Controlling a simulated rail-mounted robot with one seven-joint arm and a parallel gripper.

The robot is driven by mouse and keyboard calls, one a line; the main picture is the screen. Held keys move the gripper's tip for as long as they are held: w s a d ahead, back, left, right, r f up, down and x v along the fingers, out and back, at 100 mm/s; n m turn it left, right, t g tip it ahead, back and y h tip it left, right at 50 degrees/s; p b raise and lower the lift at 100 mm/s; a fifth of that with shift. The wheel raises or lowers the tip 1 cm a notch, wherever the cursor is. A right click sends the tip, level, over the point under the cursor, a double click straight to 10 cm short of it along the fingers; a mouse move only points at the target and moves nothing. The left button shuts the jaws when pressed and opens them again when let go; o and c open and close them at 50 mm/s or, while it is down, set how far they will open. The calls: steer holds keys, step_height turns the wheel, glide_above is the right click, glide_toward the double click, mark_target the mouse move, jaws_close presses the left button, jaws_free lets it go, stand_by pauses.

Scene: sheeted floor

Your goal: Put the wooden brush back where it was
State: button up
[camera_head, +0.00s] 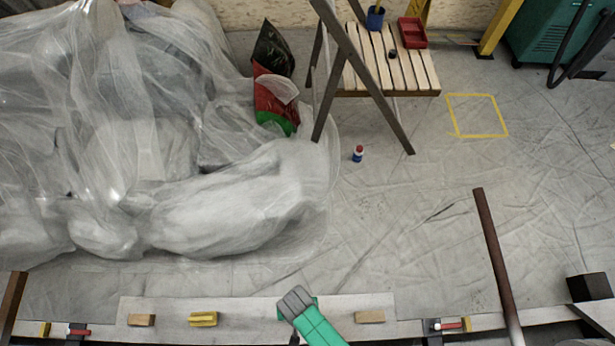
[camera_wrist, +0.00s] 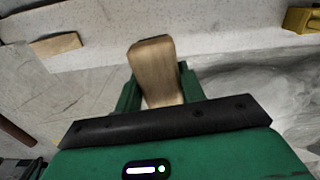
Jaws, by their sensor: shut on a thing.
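My gripper (camera_wrist: 159,82) is shut on the wooden brush (camera_wrist: 153,62), a light brown wooden piece between its two green fingers in the wrist view. Only its plain wooden face shows; bristles cannot be seen. In the head view my gripper (camera_head: 296,301) is over the pale board (camera_head: 245,308) at the bottom middle, and the brush is hidden under it. I cannot tell whether the brush touches the board.
A wooden block (camera_head: 370,317) lies on the board to the right, a yellow block (camera_head: 203,319) and another wooden block (camera_head: 141,320) to the left. Red-handled clamps (camera_head: 447,326) (camera_head: 78,332) flank them. A brown post (camera_head: 495,260) stands right. Plastic-covered heaps (camera_head: 230,205) lie beyond.

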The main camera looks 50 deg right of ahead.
steer(key=shift+m, duration=0.6)
steer(key=s+f+b, duration=0.1)
steer(key=f+b, duration=0.1)
steer(key=f, duration=0.3)
steer(key=s+f+b, duration=0.2)
steer(key=f+b, duration=0.1)
steer(key=f, duration=0.2)
steer(key=s+f+b, duration=0.2)
steer(key=f+b, duration=0.1)
steer(key=f, duration=0.2)
steer(key=shift+d, duration=0.2)
steer(key=shift+r, duration=0.1)
steer(key=o, duration=1.2)
step_height(320, 180, up, 12)
steer(key=p, duration=0.7)
